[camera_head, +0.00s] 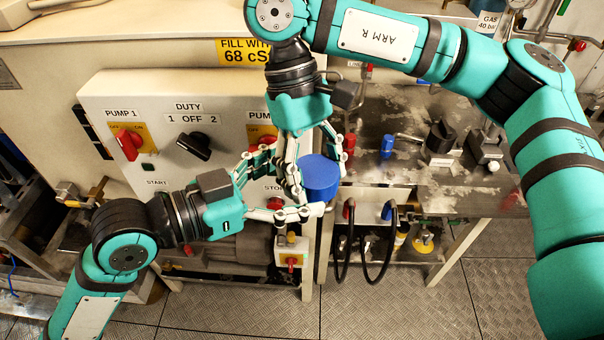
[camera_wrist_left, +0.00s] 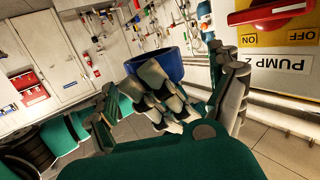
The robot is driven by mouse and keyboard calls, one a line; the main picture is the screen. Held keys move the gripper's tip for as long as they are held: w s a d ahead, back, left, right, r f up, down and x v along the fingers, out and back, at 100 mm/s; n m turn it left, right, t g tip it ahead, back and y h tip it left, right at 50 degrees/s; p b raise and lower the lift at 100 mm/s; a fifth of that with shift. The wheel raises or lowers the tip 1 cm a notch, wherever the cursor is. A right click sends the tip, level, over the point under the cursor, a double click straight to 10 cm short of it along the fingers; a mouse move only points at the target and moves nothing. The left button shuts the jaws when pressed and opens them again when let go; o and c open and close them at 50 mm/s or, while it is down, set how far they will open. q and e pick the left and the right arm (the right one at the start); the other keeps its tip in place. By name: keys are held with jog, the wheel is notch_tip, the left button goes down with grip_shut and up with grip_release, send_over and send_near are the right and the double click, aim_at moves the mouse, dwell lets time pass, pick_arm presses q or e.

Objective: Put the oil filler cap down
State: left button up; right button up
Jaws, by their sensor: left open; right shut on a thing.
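The oil filler cap (camera_head: 322,180) is a blue cylinder near the middle of the head view, held in the air in front of the panel. My right gripper (camera_head: 318,168) reaches down from above and is shut on it. My left gripper (camera_head: 292,182) comes from the left, open, with its fingers close around the cap and the right fingers. One finger reaches below the cap; contact is unclear. In the left wrist view the cap (camera_wrist_left: 172,67) shows beyond grey fingers that partly hide it, between the spread fingers of my left gripper (camera_wrist_left: 168,112).
A control panel (camera_head: 178,167) with red and black knobs stands behind my left gripper. A metal bench (camera_head: 385,175) to the right carries valves and a small blue fitting (camera_head: 387,145). Black hoses (camera_head: 376,249) hang below it. The front floor (camera_head: 400,300) is clear.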

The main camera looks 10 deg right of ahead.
pick_arm(q)
jog(key=shift+x, duration=1.1)
